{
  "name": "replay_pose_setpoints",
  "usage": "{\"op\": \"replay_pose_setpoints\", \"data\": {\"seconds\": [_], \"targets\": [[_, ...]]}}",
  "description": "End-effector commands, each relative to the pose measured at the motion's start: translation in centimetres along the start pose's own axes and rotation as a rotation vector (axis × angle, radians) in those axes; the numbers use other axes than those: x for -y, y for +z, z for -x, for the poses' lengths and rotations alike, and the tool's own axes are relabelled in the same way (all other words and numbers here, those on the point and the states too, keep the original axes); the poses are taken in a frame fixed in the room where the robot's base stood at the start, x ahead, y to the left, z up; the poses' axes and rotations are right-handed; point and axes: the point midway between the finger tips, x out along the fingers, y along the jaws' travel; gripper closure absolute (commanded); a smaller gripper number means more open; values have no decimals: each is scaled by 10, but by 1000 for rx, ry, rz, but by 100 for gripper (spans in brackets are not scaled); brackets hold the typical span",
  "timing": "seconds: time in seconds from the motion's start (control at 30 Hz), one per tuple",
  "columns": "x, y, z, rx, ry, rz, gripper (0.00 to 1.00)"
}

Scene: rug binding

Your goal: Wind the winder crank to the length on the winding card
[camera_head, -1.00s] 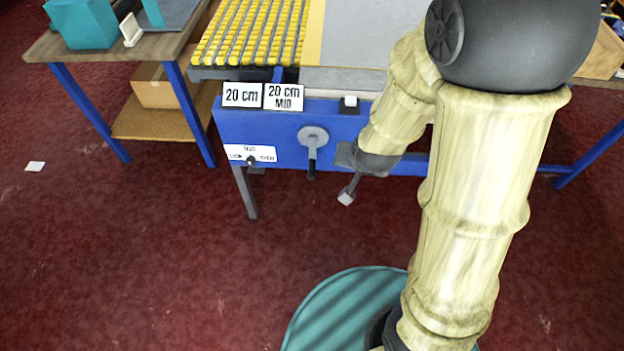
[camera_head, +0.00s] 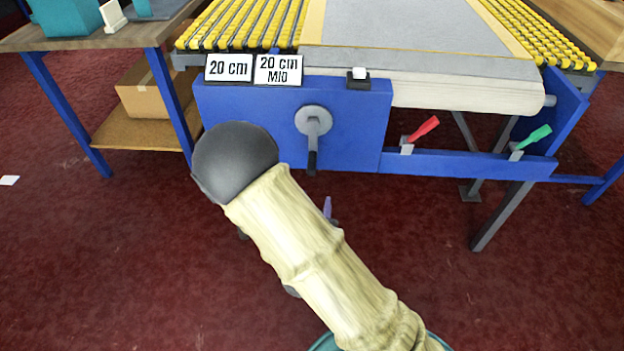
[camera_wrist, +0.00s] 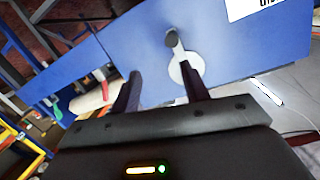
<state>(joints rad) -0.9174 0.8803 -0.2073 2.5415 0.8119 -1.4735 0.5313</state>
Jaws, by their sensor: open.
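The winder crank (camera_head: 313,121) is a grey disc with an arm and a dark handle hanging straight down on the blue front panel. In the wrist view the crank (camera_wrist: 184,73) shows ahead, its dark handle end towards the top. Two white cards reading "20 cm" (camera_head: 228,68) and "20 cm MID" (camera_head: 278,70) stand above the panel, left of the crank. My gripper (camera_wrist: 160,73) is open and empty, pointing at the panel, with the crank between and beyond its fingers, nearer the right one. In the head view my arm hides most of the gripper.
A red lever (camera_head: 424,128) and a green lever (camera_head: 533,137) sit on the blue rail at right. A black-and-white button (camera_head: 359,76) tops the panel. A wooden side table (camera_head: 110,38) stands left, with a cardboard box (camera_head: 150,97) beneath. Open floor lies in front.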

Motion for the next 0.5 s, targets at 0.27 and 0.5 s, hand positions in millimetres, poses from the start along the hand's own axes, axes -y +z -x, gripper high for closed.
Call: {"op": "replay_pose_setpoints", "data": {"seconds": [0.27,0.5], "targets": [[11,30,11,-144,-87,31,55],[12,27,11,-146,-87,31,55]]}}
